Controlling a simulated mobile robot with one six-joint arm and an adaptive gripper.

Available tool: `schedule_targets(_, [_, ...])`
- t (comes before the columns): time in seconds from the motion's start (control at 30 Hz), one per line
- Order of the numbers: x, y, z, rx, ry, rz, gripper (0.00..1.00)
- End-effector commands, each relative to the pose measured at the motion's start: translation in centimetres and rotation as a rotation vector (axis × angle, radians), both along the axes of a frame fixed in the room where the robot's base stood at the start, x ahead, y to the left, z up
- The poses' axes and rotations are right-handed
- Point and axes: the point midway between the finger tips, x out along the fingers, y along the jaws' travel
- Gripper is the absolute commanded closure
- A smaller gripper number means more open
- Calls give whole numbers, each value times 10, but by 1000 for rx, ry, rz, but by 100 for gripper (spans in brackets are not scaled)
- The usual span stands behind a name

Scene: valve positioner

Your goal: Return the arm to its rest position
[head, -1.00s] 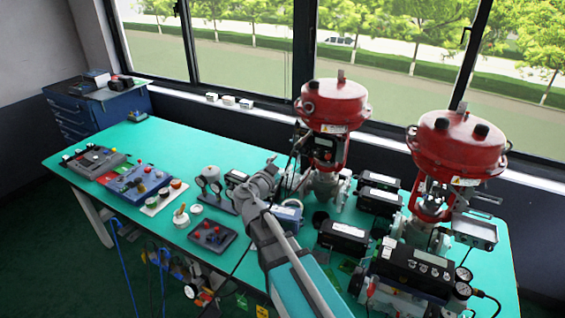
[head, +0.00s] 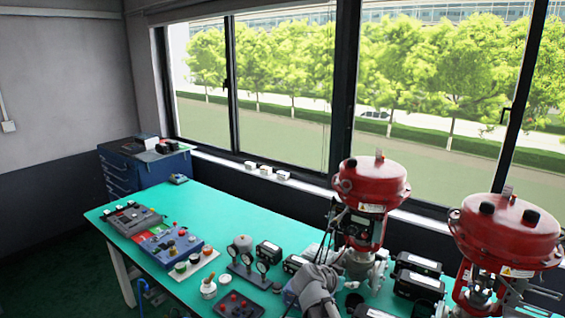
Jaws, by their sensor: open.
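My grey arm enters at the bottom centre of the head view. My gripper (head: 325,250) is at its far end, just left of the nearer-centre red valve actuator (head: 373,185). Its dark fingers are hard to make out against the valve's dark parts and tubing. It is open, and I see nothing held in it. I cannot tell whether it touches the valve. A second red actuator (head: 508,232) stands at the right, its lower part cut off by the frame.
The green table (head: 225,210) is clear along its back left. It carries control panels (head: 170,243), gauges (head: 247,260), a dark button box (head: 238,305) and black boxes (head: 418,275). A blue cabinet (head: 145,170) stands at the back left. Windows run behind.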

Motion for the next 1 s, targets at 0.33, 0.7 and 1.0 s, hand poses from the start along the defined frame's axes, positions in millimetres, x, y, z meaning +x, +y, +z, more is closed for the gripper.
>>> schedule_targets(0.33, [-58, -16, -54, 157, 464, 133, 33])
schedule_targets(0.7, [-117, 3, -88, 391, 833, 492, 33])
schedule_targets(1.0, [-140, 19, -92, 502, 933, 728, 33])
